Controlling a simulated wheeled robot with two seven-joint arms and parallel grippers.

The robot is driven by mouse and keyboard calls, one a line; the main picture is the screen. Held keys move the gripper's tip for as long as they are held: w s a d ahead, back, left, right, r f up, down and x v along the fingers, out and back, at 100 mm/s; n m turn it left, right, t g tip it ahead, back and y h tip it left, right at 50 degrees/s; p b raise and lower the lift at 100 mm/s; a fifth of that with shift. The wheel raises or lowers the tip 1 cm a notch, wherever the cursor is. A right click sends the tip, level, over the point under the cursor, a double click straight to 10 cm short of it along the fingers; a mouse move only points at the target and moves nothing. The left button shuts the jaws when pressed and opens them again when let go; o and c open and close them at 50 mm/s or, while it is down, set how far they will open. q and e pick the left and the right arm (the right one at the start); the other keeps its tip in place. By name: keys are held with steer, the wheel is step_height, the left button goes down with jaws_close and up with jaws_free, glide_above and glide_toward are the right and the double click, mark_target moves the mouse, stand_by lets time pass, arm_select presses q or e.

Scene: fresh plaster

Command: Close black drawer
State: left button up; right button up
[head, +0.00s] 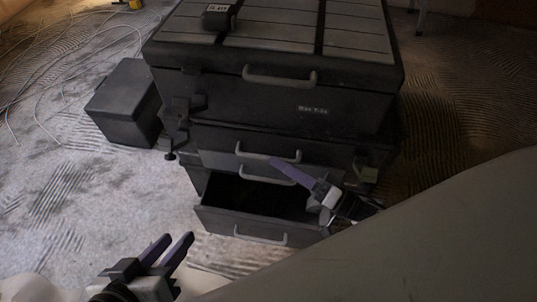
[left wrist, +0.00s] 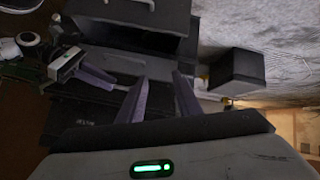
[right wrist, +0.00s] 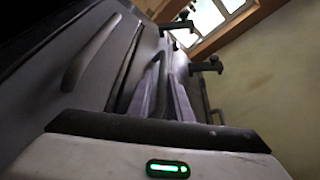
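The black drawer (head: 222,218) is low in the dark cabinet (head: 220,100). It is pulled out, with its dark inside showing and a grey handle (head: 260,238) on its front. My right gripper (head: 282,165) is above the open drawer, its purple fingers close to the handles of the upper drawers. In the right wrist view its fingers (right wrist: 166,90) are apart, near a curved handle (right wrist: 152,78); contact cannot be told. My left gripper (head: 176,241) is in front of the drawer, lower left, open and empty. Its spread fingers show in the left wrist view (left wrist: 157,84).
A dark box (head: 125,103) stands on the floor left of the cabinet. A small black device (head: 219,17) lies on the cabinet top. Thin cables (head: 70,45) spread over the floor at upper left. A clamp-like fitting (head: 178,118) sticks out from the cabinet's left corner.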

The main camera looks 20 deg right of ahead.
arm_select(q)
steer(key=shift+s+a+f, duration=0.1)
steer(key=shift+a+f, duration=0.2)
steer(key=shift+f, duration=0.35)
arm_select(e)
steer(key=v, duration=0.5)
steer(key=shift+s+d+f, duration=0.1)
steer(key=shift+s+d, duration=0.1)
steer(key=shift+s, duration=0.15)
arm_select(q)
steer(key=shift+r, duration=0.1)
